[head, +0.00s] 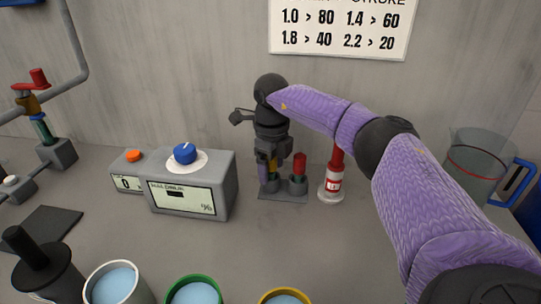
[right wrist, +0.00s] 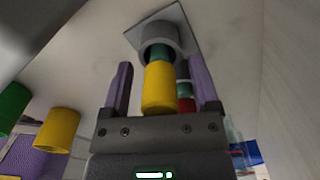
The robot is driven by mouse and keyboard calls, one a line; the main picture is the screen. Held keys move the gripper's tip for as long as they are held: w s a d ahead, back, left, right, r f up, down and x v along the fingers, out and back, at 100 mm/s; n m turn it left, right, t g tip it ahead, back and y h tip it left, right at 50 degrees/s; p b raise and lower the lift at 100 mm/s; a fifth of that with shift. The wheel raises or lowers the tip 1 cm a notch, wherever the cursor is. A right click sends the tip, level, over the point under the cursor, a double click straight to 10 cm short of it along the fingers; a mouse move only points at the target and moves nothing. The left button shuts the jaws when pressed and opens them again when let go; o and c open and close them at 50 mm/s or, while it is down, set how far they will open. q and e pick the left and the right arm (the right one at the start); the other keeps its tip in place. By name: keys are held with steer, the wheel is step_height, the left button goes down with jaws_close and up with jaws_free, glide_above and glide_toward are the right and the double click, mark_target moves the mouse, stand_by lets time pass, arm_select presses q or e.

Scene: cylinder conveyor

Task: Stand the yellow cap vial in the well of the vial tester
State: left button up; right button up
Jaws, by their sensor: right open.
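The yellow cap vial (right wrist: 160,88) stands with its teal body in a grey round well (right wrist: 143,42) on a square grey base plate (right wrist: 178,12). The plate also shows in the head view (head: 283,196). My right gripper (right wrist: 161,85) is open and points down, one purple finger on each side of the yellow cap, with gaps visible. In the head view my right gripper (head: 267,178) largely covers the yellow cap vial. Whether the well's plate is the vial tester, I cannot tell. My left gripper is not in view.
A red-capped vial (head: 299,163) stands close beside on the same plate. A grey box with display and blue knob (head: 185,153) is left. Open cups (head: 193,290) line the front; a jug (head: 475,168) stands right.

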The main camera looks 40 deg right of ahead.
jaws_close()
stand_by(0.7)
